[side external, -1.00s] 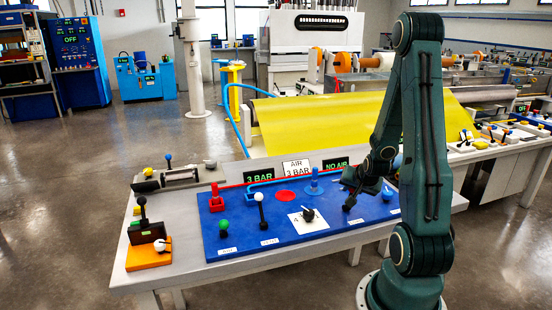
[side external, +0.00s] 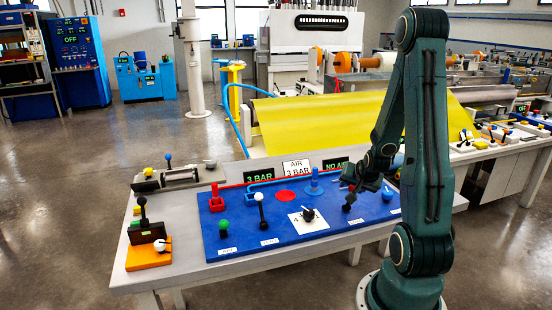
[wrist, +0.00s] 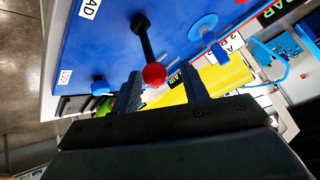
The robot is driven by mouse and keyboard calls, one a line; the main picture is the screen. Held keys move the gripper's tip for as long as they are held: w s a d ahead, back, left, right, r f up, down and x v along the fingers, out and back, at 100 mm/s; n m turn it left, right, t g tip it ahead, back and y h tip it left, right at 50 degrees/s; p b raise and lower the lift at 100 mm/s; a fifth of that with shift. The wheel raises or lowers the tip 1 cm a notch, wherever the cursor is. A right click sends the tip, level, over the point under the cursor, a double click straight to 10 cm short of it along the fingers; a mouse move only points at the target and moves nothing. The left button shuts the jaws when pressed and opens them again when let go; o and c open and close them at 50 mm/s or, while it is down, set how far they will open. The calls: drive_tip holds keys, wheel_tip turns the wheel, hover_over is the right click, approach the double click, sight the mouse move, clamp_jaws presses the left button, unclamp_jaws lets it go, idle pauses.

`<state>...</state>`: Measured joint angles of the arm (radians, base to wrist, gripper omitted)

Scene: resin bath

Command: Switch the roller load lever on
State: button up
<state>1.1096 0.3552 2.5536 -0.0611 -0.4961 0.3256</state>
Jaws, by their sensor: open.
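In the wrist view a lever with a black shaft (wrist: 147,45) and a red ball tip (wrist: 154,74) rises from the blue panel (wrist: 115,40). A white label ending in "AD" (wrist: 90,9) lies near its base. The two fingers of my gripper (wrist: 163,90) are apart, one on each side of the red ball as seen from the wrist. I cannot tell whether either touches it. In the side view my gripper (side external: 351,180) is low over the right part of the panel, above the lever's dark base (side external: 347,207). The red ball is hidden there.
A black-knobbed dial (side external: 308,215), a white-ball lever (side external: 260,197) and a green knob (side external: 223,225) stand left on the panel. A blue knob (side external: 387,193) is to the right. A blue post (side external: 314,182) stands behind. The display (side external: 337,165) reads "NO AIR".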

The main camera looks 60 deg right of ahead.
wheel_tip(320, 180, up, 19)
idle(1.1)
drive_tip(key=shift+w+f, duration=0.1)
drive_tip(key=c, duration=0.9)
drive_tip(key=shift+w+d+f+n, duration=0.1)
drive_tip(key=shift+d+f+n, duration=0.1)
drive_tip(key=shift+n, duration=0.2)
clamp_jaws()
drive_tip(key=w+d+f+n+g+y, duration=0.1)
drive_tip(key=w+f+n+g+y, duration=0.4)
drive_tip(key=n, duration=0.7)
drive_tip(key=w+f+y, duration=0.1)
drive_tip(key=w, duration=0.1)
drive_tip(key=shift+w+g+y, duration=0.3)
drive_tip(key=shift+g+y, duration=0.1)
